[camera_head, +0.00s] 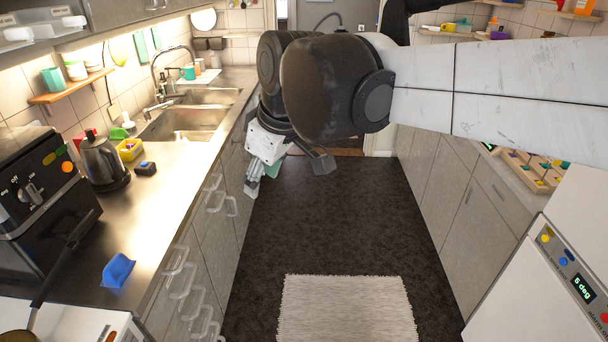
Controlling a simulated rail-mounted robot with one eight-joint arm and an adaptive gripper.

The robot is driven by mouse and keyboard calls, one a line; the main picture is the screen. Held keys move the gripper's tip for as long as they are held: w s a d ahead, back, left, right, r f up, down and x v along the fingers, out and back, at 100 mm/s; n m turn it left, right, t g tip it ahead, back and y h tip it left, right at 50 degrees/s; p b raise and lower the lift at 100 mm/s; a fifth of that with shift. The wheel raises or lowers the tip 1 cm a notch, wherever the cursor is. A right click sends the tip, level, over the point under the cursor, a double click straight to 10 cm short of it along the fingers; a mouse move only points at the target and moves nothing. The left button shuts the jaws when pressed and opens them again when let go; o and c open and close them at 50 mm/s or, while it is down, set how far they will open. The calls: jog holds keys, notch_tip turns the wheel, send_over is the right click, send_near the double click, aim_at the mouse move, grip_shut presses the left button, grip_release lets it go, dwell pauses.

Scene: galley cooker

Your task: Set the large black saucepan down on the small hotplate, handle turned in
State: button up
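My gripper (262,168) hangs over the aisle, to the right of the left counter's edge. Its white body and grey fingers point down, but the dark wrist partly covers it and I cannot tell how far the fingers are apart. No pan is seen at it. At the bottom left corner, part of a dark pan (16,337) with a brownish inside shows, cut off by the frame. A long black handle (62,262) rises from it. I cannot tell whether it is the large saucepan. The small hotplate is not in view.
A white cooker edge (78,326) shows at the bottom left. On the counter (165,205) are a black kettle (103,163), a coffee machine (36,185), a blue object (117,270) and a yellow tub (130,149). The aisle floor (335,225) is clear, with a pale rug (345,308).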

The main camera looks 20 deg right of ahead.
jog(key=s+d+f+m+t+h, duration=0.2)
jog(key=s+d+f+m+t, duration=0.1)
jog(key=s+d+f+m, duration=0.5)
jog(key=s+d, duration=0.3)
jog(key=s, duration=0.1)
jog(key=shift+d+f+m, duration=0.25)
jog(key=shift+d+m, duration=0.05)
jog(key=shift+d, duration=0.05)
notch_tip(320, 180, down, 5)
jog(key=b, duration=0.4)
jog(key=shift+r+b, duration=0.2)
jog(key=shift+b, duration=0.15)
